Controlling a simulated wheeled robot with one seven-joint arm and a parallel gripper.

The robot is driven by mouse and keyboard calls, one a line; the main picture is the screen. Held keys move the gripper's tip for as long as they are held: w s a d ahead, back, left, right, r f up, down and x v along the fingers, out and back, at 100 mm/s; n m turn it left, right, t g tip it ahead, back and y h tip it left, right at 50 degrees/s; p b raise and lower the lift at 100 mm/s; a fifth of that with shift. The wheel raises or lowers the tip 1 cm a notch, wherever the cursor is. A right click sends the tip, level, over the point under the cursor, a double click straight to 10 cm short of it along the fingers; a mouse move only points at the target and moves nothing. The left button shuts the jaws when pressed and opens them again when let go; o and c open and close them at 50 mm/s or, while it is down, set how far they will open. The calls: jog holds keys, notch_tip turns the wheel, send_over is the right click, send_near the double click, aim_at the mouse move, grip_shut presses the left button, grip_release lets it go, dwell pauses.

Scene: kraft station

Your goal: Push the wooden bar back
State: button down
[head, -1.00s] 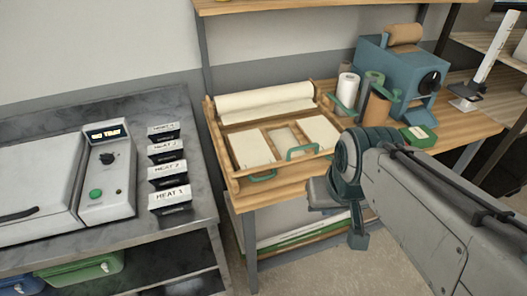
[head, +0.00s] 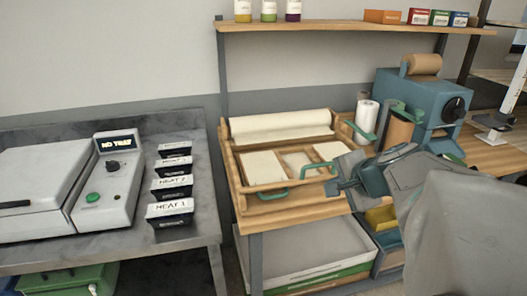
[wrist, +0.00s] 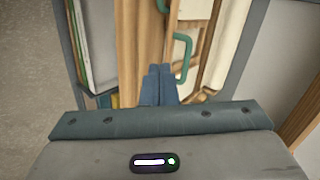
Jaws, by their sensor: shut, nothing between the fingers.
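A wooden tray frame (head: 233,178) holds a cream paper roll (head: 280,127) at the back and pale sheets (head: 264,168) in front. A wooden bar (head: 298,184) runs along its front, with green handles (head: 316,164) near it; which piece is the task's bar is not fully clear. My gripper (head: 332,188) is shut and empty at the tray's front right corner. In the wrist view its two blue-grey fingers (wrist: 158,84) are together over the wooden tabletop (wrist: 138,45), beside a green handle (wrist: 182,55). Contact with the bar cannot be told.
A teal machine (head: 425,105) and several rolls (head: 367,116) stand right of the tray. A heat press (head: 50,185) with several black label blocks (head: 172,190) is on the left counter. A shelf (head: 340,26) hangs above. Boxes (head: 310,250) lie underneath.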

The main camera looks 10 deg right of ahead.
jog(key=w+d+f+m, duration=0.1)
jog(key=w+f, duration=0.1)
jog(key=w, duration=0.4)
jog(key=w+d+f+m, duration=0.1)
jog(key=w+d+f, duration=0.1)
jog(key=w, duration=0.4)
jog(key=shift+w+d+f+t+h+b, duration=0.3)
jog(key=shift+w+f+t+h, duration=0.1)
jog(key=shift+f, duration=0.4)
